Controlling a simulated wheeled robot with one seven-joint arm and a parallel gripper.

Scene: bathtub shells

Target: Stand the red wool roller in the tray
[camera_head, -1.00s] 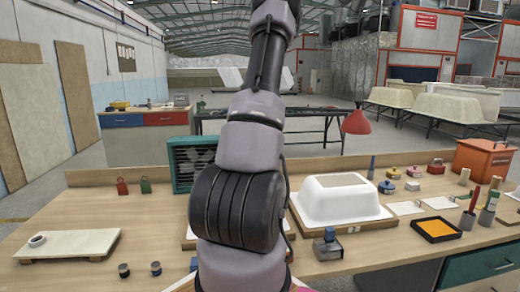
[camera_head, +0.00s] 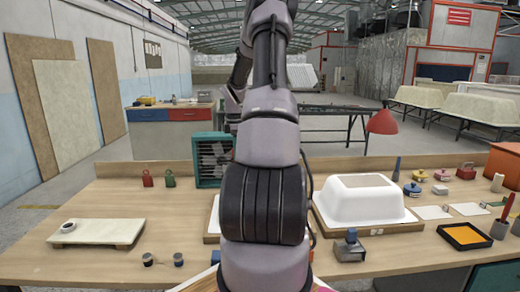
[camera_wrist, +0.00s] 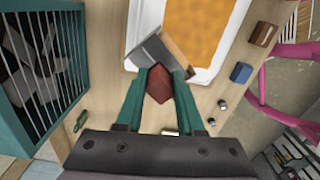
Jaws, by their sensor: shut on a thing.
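In the wrist view my gripper (camera_wrist: 160,86) has its teal fingers closed on a red-brown blocky piece (camera_wrist: 159,82). A flat grey part and a tan part show just beyond it, at the edge of a white-rimmed shell with an orange inside (camera_wrist: 205,28). I cannot tell whether the held piece is the red wool roller. In the head view my arm hides the gripper. A dark tray with an orange inside (camera_head: 466,236) lies at the bench's right. A thin red-handled tool (camera_head: 507,207) stands in a grey cup next to it.
A white tub shell (camera_head: 363,204) stands right of my arm, with a grey metal tool (camera_head: 350,247) in front. A pale board (camera_head: 97,233) lies on the left. A teal slatted box (camera_head: 210,158) stands behind my arm.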

